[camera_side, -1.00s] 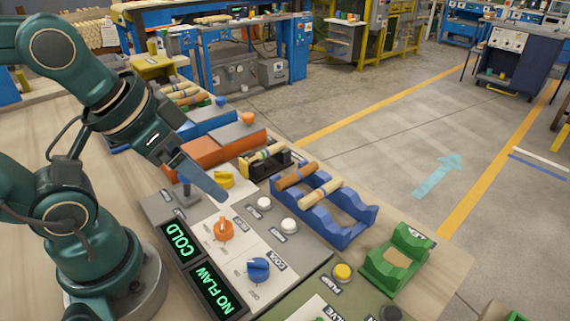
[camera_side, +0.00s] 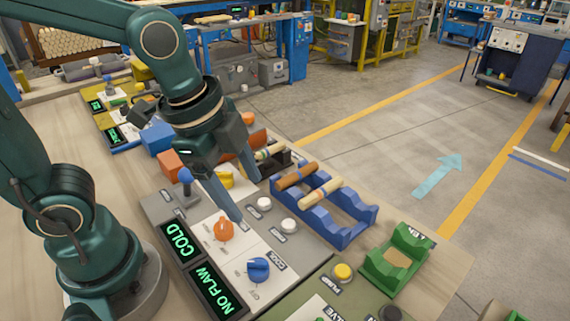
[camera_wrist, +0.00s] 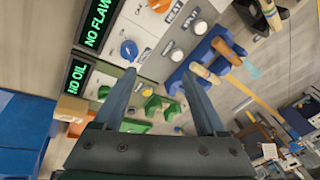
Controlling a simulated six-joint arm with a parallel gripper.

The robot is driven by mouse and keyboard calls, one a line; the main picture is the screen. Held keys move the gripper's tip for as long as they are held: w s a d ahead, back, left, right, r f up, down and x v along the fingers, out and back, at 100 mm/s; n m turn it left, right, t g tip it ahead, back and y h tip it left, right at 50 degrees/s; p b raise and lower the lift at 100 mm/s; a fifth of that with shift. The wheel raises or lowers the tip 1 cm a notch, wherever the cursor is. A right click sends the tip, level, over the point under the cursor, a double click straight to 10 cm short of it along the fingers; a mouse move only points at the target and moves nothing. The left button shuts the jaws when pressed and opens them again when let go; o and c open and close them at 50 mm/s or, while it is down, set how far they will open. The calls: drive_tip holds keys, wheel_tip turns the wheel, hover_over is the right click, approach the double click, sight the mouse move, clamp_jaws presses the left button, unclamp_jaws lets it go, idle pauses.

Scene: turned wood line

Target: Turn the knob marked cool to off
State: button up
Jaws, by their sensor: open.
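The blue knob (camera_side: 258,270) beside the COOL label (camera_side: 275,263) sits on a white panel. The small marks around it are too small to read for sure. It also shows in the wrist view (camera_wrist: 129,50), near the left finger's tip. My gripper (camera_side: 248,201) is open and empty, pointing down above the panel, behind the blue knob and apart from it. In the wrist view, the two fingers of my gripper (camera_wrist: 160,73) stand wide apart with nothing between them.
An orange knob (camera_side: 224,230) is next to the blue one. Two white buttons (camera_side: 289,226) stand to the right. A display (camera_side: 218,291) reads NO FLAW, another (camera_side: 181,243) COLD. A blue rack (camera_side: 335,235) holds turned wood; a green cradle (camera_side: 402,250) stands front right.

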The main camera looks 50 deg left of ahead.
sight(257, 262)
drive_tip(key=d+f+m+g, duration=0.1)
drive_tip(key=f, duration=0.1)
drive_tip(key=d+f+m+g, duration=0.1)
drive_tip(key=f+m, duration=0.1)
drive_tip(key=d+f+m+g, duration=0.1)
drive_tip(key=d+f, duration=0.1)
drive_tip(key=shift+s+f+m+y, duration=0.3)
drive_tip(key=shift+s, duration=0.1)
drive_tip(key=shift+s+f, duration=0.2)
drive_tip(key=shift+f, duration=2.5)
clamp_jaws()
